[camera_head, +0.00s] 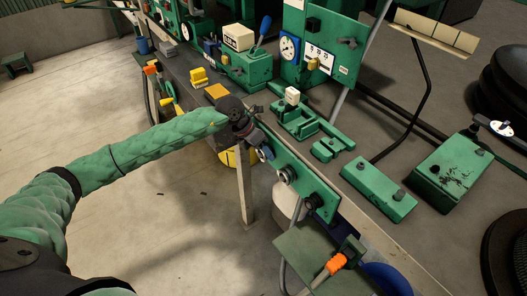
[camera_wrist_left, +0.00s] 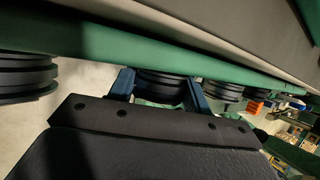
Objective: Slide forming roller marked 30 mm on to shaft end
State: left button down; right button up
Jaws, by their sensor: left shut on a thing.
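My left gripper (camera_head: 258,143) is at a green panel (camera_head: 304,184) along the bench's front edge. In the left wrist view its two blue fingers (camera_wrist_left: 160,86) are shut on a dark grooved roller (camera_wrist_left: 161,92), one finger on each side. The roller sits close against the green panel; I cannot tell if it is on a shaft end. No 30 mm mark is readable. Another dark roller (camera_wrist_left: 25,78) is at the left, and a smaller one (camera_wrist_left: 222,91) is to the right. The head view shows round roller fittings (camera_head: 287,175) on the panel. My right gripper is not in view.
Green blocks (camera_head: 378,186) and a larger green box (camera_head: 452,168) lie on the bench. A machine with a dial (camera_head: 289,48) stands behind. An orange-handled item (camera_head: 336,264) is at a lower green plate (camera_head: 312,258).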

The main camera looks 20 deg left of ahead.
pick_arm(q)
jog(key=shift+s+a, duration=0.1)
jog(key=shift+a, duration=0.1)
dwell(0.3)
jog(key=shift+s, duration=0.1)
dwell(0.4)
jog(key=shift+s+a, duration=0.1)
jog(key=shift+s+a, duration=0.5)
jog(key=shift+s, duration=0.1)
jog(key=shift+s+a+b, duration=0.45)
jog(key=shift+s+a, duration=0.4)
jog(key=shift+s, duration=0.3)
jog(key=shift+s+a+b, duration=0.45)
jog(key=shift+s+a, duration=0.4)
jog(key=shift+s, duration=0.25)
